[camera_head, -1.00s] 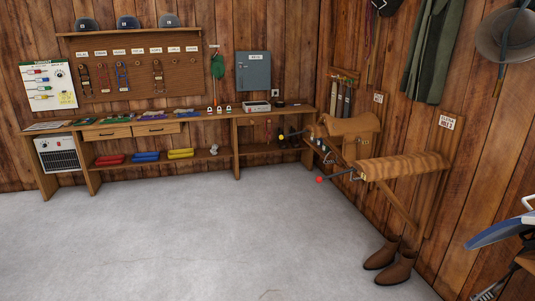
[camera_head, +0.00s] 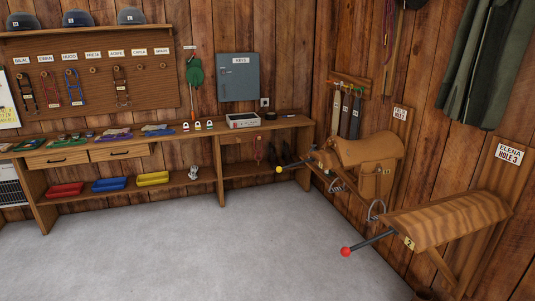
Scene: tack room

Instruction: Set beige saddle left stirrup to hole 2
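A tan-beige saddle (camera_head: 367,150) sits on the farther wall rack along the right wall. One metal stirrup (camera_head: 337,185) hangs below its left end, and another stirrup (camera_head: 376,210) hangs at its near side. A lever with a yellow ball (camera_head: 278,169) sticks out left of this rack. The stirrup strap holes are too small to make out. Neither of my grippers is in view.
The nearer wooden rack (camera_head: 450,220) is bare, with a tag reading 2 and a red-ball lever (camera_head: 345,251). A sign (camera_head: 508,154) reads "ELENA HOLE 3"; the farther sign (camera_head: 400,113) is unreadable. A workbench (camera_head: 255,127) lines the back wall. Grey floor (camera_head: 220,260) is clear.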

